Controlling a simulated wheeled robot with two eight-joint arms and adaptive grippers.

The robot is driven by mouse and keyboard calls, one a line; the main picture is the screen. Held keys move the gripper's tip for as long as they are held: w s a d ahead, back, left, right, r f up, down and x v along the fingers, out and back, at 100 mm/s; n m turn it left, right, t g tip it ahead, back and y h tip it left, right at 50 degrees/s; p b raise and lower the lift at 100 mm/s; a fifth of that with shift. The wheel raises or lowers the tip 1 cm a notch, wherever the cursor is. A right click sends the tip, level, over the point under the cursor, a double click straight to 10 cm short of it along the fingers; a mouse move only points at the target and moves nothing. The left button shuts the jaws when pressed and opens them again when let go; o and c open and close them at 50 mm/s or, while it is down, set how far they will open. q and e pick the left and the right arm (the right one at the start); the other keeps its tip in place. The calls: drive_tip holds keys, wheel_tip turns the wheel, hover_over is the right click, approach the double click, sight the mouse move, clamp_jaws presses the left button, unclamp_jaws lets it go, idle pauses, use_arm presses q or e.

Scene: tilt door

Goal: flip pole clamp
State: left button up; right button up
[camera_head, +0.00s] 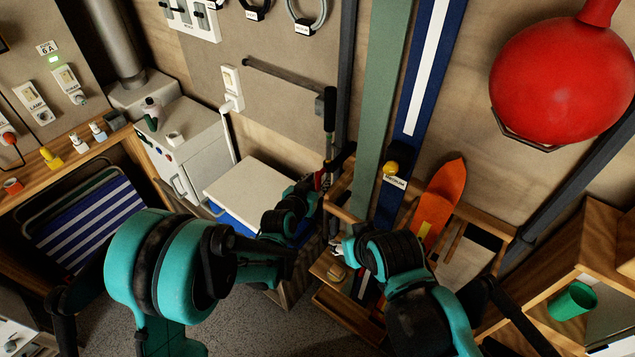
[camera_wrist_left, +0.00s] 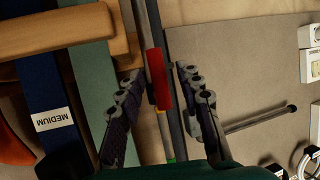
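The red pole clamp (camera_wrist_left: 158,79) shows in the left wrist view on a thin dark pole (camera_wrist_left: 150,25). In the head view only a little red of the clamp (camera_head: 319,180) shows beside my left gripper (camera_head: 323,187). In the left wrist view my left gripper (camera_wrist_left: 157,82) is open, with one finger on each side of the clamp and visible gaps. My right gripper (camera_head: 343,250) is lower, near the wooden rack; its fingers are small and partly hidden by its own wrist, so its opening is unclear.
A wooden rack (camera_head: 345,215) holds green (camera_head: 385,90) and blue (camera_head: 425,70) boards, and an orange board (camera_head: 440,195) stands to the right. A white-topped box (camera_head: 262,190) is left of the pole.

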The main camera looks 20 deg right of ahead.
use_arm(q)
drive_tip(key=shift+w+d+f, duration=0.15)
drive_tip(key=shift+w+d, duration=0.15)
drive_tip(key=shift+w, duration=0.05)
clamp_jaws()
